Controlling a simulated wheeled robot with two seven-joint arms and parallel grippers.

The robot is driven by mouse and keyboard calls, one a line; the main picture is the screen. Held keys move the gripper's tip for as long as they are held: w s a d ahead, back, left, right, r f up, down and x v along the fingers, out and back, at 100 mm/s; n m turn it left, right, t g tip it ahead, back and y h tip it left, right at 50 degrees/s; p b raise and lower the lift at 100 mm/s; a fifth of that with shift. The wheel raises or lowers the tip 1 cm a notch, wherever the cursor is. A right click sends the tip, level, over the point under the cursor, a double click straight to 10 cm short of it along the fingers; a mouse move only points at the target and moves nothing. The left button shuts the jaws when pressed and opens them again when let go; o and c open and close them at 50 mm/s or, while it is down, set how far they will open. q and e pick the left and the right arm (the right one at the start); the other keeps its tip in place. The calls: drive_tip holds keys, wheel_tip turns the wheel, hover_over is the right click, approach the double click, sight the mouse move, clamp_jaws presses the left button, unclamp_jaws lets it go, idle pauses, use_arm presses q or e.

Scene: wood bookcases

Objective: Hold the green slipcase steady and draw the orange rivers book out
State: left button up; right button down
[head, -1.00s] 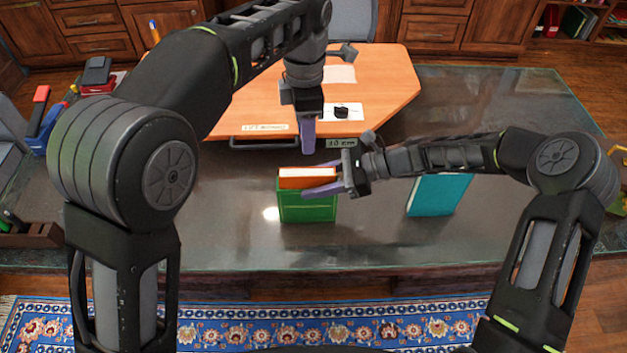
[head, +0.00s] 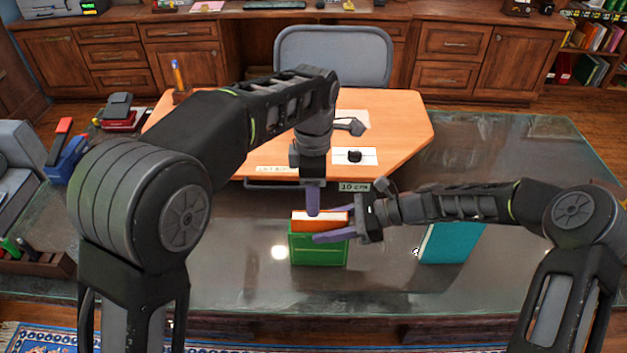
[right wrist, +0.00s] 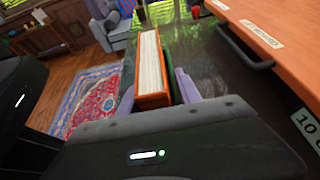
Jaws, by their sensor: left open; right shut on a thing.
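The green slipcase (head: 318,254) stands upright on the dark glass-topped table in the head view. The orange rivers book (head: 334,221) sits in it, its top showing above the slipcase. The right wrist view shows the orange book (right wrist: 152,99) with its pale pages between my right fingers. My right gripper (head: 325,237) comes in from the right and is shut on the slipcase near its top, one finger across the near face. My left gripper (head: 313,212) points down, open, its fingertips at the book's top edge. Only one left finger shows clearly; whether it touches is unclear.
A teal book (head: 452,243) stands to the right under my right forearm. A dark tray (head: 35,262) is at the left. The table front is clear.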

use_arm(q)
wheel_tip(320, 180, down, 8)
drive_tip(key=shift+r, duration=0.15)
idle(0.3)
clamp_jaws()
idle(0.4)
idle(0.9)
